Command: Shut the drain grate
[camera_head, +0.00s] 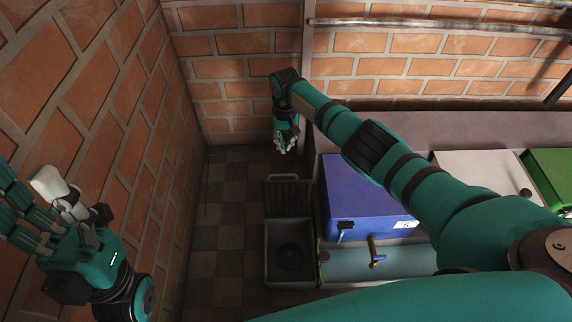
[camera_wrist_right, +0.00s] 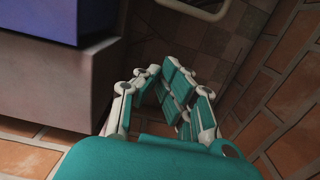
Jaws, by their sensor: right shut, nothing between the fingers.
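The drain grate (camera_head: 289,195) is a dark panel standing raised at the far edge of the open drain box (camera_head: 268,250). Its pale handle (camera_head: 282,176) is at the top, and a light bar that looks like this handle (camera_wrist_right: 200,10) shows at the top of the right wrist view. A round dark drain shows inside the box. My right gripper (camera_head: 286,146) is shut and empty, beyond the handle and apart from it in the head view; its closed fingers (camera_wrist_right: 172,95) fill the middle of the wrist view. My left gripper (camera_head: 38,200) is open and empty at the far left.
A blue machine (camera_head: 365,195) stands right of the drain, with a light blue surface (camera_head: 400,260) and a brass tap (camera_head: 373,252) before it. A white box (camera_head: 480,172) and a green one (camera_head: 552,172) stand further right. Brick walls (camera_head: 110,100) close the left and back. Tiled floor (camera_head: 228,215) is clear left of the drain.

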